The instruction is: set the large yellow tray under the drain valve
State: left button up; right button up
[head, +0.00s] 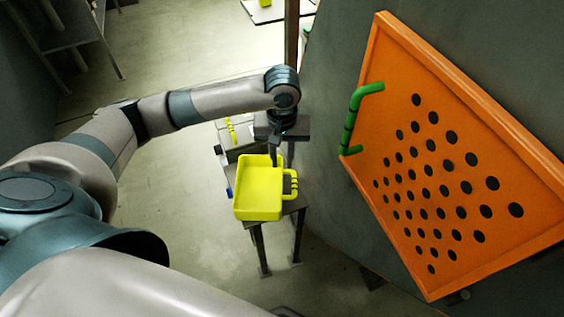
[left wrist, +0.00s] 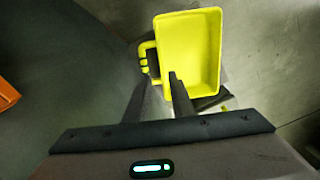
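The large yellow tray (head: 258,196) sits upright and empty on a small dark stand (head: 292,207) in the middle of the head view. Yellow loop handles (head: 291,186) stick out from its right side. In the left wrist view the tray (left wrist: 192,50) is seen from above, its handles (left wrist: 146,58) at its left. My left gripper (head: 281,163) is above the handle side of the tray. Its two fingers (left wrist: 160,77) are apart with nothing held between them. I cannot make out a drain valve. My right gripper is not in view.
A large orange panel (head: 445,165) with dark holes and a green handle (head: 352,117) stands at the right by a grey wall. Other yellow-handled equipment (head: 232,130) lies behind the tray. The floor (head: 180,215) left of the stand is clear.

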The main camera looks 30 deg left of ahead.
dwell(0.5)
pick_arm(q)
jog(key=s+d+f+m+t+h, duration=0.2)
jog(key=s+d+f+m, duration=0.1)
jog(key=d+f, duration=0.35)
jog(key=s+d+f+m+t+h, duration=0.1)
jog(key=s+d+f+m+h, duration=0.15)
jog(key=d+f, duration=0.4)
jog(key=s+a+f+t+y, duration=0.1)
jog(key=s+f, duration=0.4)
jog(key=f, duration=0.5)
jog(key=s+a+f+m+t+y, duration=0.1)
jog(key=s+a+f, duration=0.2)
jog(key=s+f, duration=0.3)
jog(key=s+a+f+m+t+y, duration=0.1)
jog(key=s+f, duration=0.5)
jog(key=f, duration=1)
jog(key=shift+s+a+f, duration=0.2)
jog(key=shift+s+a, duration=0.05)
jog(key=shift+a, duration=0.35)
